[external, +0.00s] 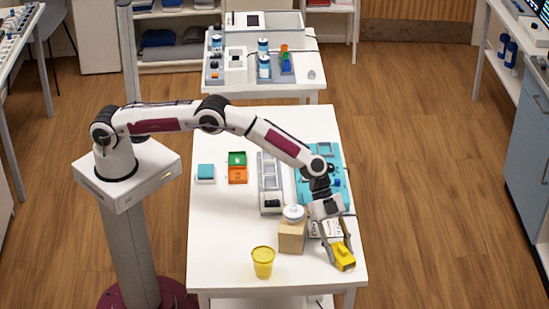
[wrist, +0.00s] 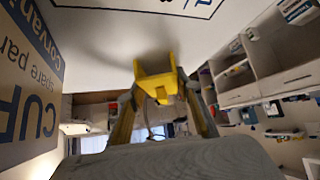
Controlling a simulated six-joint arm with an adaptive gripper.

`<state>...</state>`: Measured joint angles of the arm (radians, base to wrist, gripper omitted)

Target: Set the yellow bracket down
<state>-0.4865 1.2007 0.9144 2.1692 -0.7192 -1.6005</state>
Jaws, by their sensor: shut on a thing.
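The yellow bracket (external: 344,257) is between the fingers of my gripper (external: 339,246), near the front right corner of the white table (external: 220,225). In the wrist view the bracket (wrist: 156,68) shows as a yellow U-shaped piece, with a gripper finger on each side. My gripper is shut on it. The arm reaches down from the left, and the fingers point toward the front of the table. I cannot tell whether the bracket touches the tabletop.
A cardboard box (external: 291,238) with a white-lidded jar (external: 293,213) on it stands just left of my gripper. A yellow cup (external: 263,262) is farther left. A grey tray (external: 269,178) and a teal case (external: 334,164) lie behind. The front left tabletop is clear.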

